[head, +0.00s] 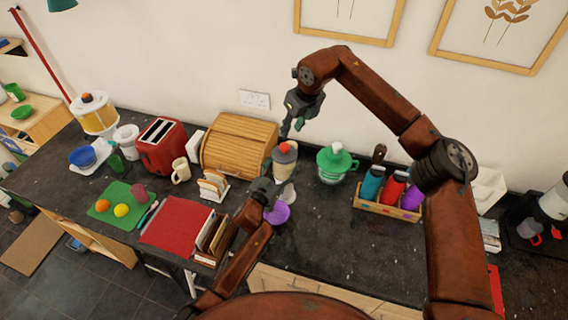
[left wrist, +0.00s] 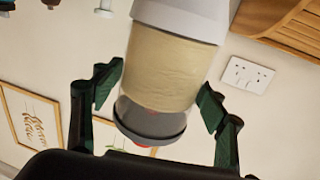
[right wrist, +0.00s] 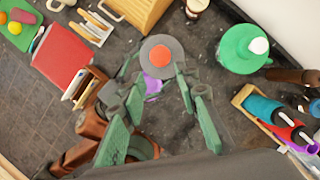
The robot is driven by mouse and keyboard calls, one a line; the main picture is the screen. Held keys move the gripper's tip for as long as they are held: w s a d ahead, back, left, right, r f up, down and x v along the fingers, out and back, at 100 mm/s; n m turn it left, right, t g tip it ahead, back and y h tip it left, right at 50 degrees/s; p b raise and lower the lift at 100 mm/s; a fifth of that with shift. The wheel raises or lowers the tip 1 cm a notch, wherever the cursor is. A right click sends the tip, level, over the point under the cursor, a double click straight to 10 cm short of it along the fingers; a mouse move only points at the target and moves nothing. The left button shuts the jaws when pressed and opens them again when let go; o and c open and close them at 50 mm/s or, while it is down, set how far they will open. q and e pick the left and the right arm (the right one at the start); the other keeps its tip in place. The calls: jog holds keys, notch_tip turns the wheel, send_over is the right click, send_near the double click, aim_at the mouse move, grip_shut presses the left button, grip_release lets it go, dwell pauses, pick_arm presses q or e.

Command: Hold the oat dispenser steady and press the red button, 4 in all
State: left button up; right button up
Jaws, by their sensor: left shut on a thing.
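The oat dispenser (head: 284,171) stands near the middle of the counter, with a cream body, grey lid and red button on top. My left gripper (head: 272,186) is shut on its body from the front. In the left wrist view, the cream body (left wrist: 165,75) sits between the two green fingers. My right gripper (head: 293,122) is above the dispenser, fingers apart and pointing down. In the right wrist view, the red button (right wrist: 160,56) shows in the grey lid, beyond the open fingers. A purple bowl (head: 278,213) lies at the dispenser's front, partly hidden by my left gripper.
A wooden bread bin (head: 237,143) stands left of the dispenser. A green-lidded jar (head: 336,165) and a wooden caddy of bottles (head: 376,206) stand to its right. A rack of books (head: 213,238) and a red mat (head: 176,226) lie to the left.

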pick_arm(q)
jog(key=c, duration=0.7)
pick_arm(e)
jog(key=shift+c, duration=0.4)
grip_shut()
dwell(0.7)
